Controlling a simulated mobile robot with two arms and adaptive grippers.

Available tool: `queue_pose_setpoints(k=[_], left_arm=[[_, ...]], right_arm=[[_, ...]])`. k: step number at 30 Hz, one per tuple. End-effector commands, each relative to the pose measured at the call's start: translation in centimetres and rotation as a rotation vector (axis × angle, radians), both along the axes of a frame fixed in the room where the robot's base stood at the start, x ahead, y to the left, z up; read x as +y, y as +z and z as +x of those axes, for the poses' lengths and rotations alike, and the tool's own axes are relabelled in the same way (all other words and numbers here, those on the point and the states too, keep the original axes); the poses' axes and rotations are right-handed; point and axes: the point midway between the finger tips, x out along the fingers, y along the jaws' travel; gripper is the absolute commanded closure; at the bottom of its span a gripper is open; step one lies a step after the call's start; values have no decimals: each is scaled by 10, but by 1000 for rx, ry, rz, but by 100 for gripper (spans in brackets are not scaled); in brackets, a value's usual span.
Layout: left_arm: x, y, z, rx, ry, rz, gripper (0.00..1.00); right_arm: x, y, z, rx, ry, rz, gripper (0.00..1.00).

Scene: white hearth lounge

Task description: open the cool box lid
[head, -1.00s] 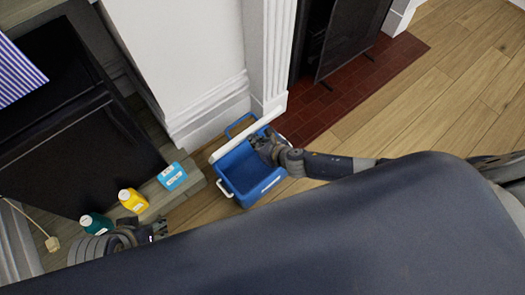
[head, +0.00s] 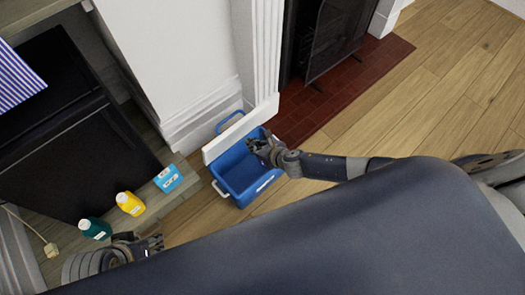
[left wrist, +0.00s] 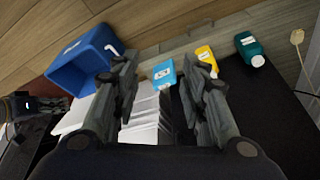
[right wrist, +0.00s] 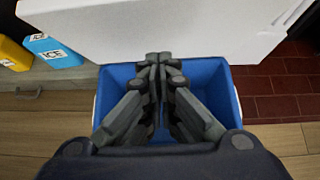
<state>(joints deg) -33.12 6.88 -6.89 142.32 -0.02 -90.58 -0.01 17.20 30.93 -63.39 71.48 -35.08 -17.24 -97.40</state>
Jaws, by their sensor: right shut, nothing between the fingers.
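The blue cool box (head: 243,185) stands on the wooden floor beside the fireplace, its inside showing empty. Its white lid (head: 240,130) is raised, standing up along the far side of the box; it also shows large in the right wrist view (right wrist: 150,30). My right gripper (head: 256,147) is shut and empty, over the open box and close to the lid's inner face; whether it touches the lid I cannot tell. My left gripper (head: 158,243) is away to the left, near the bottles. Its fingers are spread apart with nothing between them in the left wrist view (left wrist: 160,75).
A light-blue ice pack (head: 168,179), a yellow bottle (head: 130,203) and a green bottle (head: 95,228) stand in a row left of the box. A black cabinet (head: 80,150) is behind them. A dark-red tiled hearth (head: 320,95) lies right of the box. The wooden floor at right is clear.

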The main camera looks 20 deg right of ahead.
Motion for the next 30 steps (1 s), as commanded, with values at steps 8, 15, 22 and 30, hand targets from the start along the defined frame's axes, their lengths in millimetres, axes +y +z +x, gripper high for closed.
queue_pose_setpoints(k=[8, 15, 22, 30], left_arm=[[-2, -35, 10, 30, -2, 1, 60], [-4, -77, 14, 53, -6, 2, 60], [-4, -118, 11, 74, -10, 4, 60], [-3, -151, 3, 89, -13, 5, 60]], right_arm=[[-4, 29, -14, -1, 1, 0, 100], [-8, 49, -24, 0, 1, 0, 100], [-13, 69, -34, -1, 1, 0, 100], [-16, 84, -44, 0, 1, 1, 100]])
